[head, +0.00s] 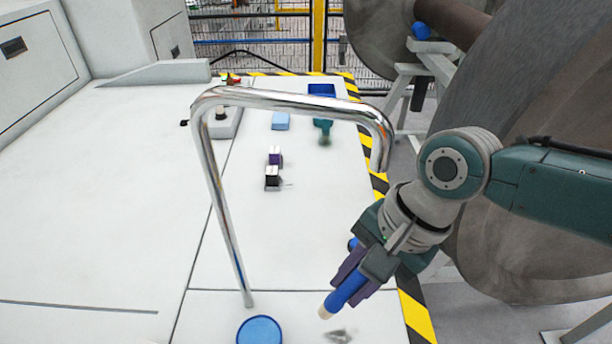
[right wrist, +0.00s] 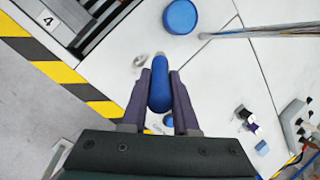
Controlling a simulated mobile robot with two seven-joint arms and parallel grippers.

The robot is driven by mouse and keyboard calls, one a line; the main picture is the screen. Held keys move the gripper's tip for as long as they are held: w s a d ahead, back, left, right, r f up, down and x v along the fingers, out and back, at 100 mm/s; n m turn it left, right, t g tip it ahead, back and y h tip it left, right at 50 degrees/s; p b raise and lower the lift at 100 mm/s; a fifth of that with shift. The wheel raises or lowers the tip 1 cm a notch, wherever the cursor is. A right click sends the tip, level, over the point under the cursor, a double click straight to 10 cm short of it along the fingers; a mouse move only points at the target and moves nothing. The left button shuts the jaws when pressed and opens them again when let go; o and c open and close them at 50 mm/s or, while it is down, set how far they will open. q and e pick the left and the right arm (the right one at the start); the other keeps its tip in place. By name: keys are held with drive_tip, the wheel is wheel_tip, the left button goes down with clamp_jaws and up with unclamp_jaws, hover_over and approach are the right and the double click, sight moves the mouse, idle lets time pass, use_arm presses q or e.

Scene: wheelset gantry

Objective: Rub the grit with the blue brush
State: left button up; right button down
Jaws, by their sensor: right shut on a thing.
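My right gripper (head: 352,281) is shut on the blue brush (head: 346,287), whose pale tip points down and to the left above the white table. The right wrist view shows the brush (right wrist: 172,82) between the two purple fingers of that gripper (right wrist: 160,92). A small grey patch that looks like the grit (head: 338,336) lies on the table just beyond the brush tip, near the bottom of the head view. It also shows in the right wrist view (right wrist: 140,61) beside the tip. I cannot tell whether the tip touches the table. My left gripper is out of view.
A blue round dish (head: 260,330) lies left of the brush. A chrome bar frame (head: 227,205) arches over the table. Small blocks (head: 272,176), a teal-handled tool (head: 323,127) and a light blue block (head: 281,121) stand farther back. Large wheels (head: 530,200) stand to the right.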

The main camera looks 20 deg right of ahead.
idle(0.3)
drive_tip(key=shift+b+x, duration=0.85)
drive_tip(key=shift+x, duration=0.3)
drive_tip(key=shift+r, duration=0.1)
